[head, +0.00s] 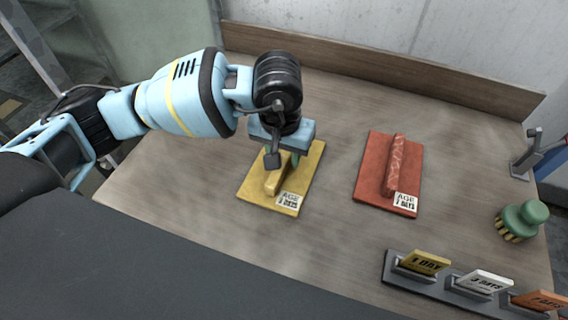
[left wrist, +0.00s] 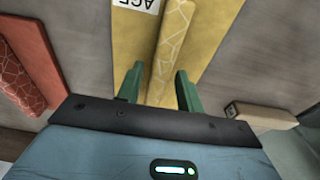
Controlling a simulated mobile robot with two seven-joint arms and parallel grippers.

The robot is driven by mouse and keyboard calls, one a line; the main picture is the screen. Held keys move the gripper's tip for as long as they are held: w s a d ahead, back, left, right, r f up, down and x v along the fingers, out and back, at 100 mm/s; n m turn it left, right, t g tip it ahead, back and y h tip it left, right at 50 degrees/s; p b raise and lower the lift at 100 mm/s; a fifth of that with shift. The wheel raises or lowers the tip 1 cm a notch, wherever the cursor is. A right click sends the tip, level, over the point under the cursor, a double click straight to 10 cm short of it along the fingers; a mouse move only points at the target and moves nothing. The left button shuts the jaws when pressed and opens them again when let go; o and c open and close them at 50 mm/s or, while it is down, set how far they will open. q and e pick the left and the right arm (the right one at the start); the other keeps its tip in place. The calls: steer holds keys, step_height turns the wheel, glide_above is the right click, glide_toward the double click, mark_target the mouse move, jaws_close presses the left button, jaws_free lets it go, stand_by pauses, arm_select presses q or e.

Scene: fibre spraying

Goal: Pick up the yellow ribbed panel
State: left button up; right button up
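The yellow ribbed panel (head: 258,188) lies flat on the table, with a raised rib along its middle and a white label at its near end. My left gripper (head: 282,162) is over the panel's far part, fingers pointing down. In the left wrist view the green fingers (left wrist: 159,88) are apart, one on each side of the rib of the yellow panel (left wrist: 205,40). I cannot tell whether they touch it. My right gripper is not in view.
A red ribbed panel (head: 370,180) lies to the right. A rack (head: 405,273) with labelled cards stands at the near right. A green brush (head: 522,220) and a grey-blue fixture (head: 530,155) stand at the right edge. A wooden backboard (head: 380,75) closes the far side.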

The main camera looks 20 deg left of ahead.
mark_target(285, 154)
arm_select(q)
steer(key=c, duration=0.7)
jaws_close()
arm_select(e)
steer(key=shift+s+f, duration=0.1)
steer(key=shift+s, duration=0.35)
arm_select(q)
steer(key=shift+r, duration=0.15)
